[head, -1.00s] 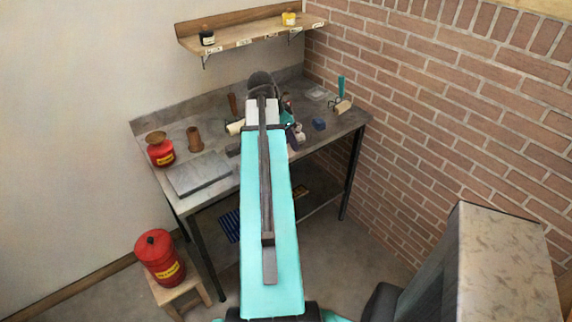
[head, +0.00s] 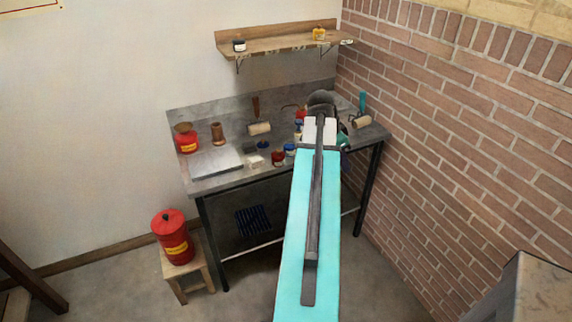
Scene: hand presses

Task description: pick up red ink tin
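A small dark red tin (head: 278,158), which looks like the red ink tin, stands near the front edge of the grey workbench (head: 232,180), just left of my arm. A small blue and white tin (head: 290,149) stands close behind it to the right. My teal arm reaches up over the right part of the bench. I cannot make out my gripper's fingers; the arm and its dark wrist hide that area.
A pale block (head: 256,161), a grey slab (head: 215,161), a roller (head: 260,128) and a red can (head: 187,141) share the bench. A shelf (head: 275,44) hangs above. A red bin (head: 172,235) sits on a stool (head: 186,274). A brick wall (head: 470,130) bounds the right.

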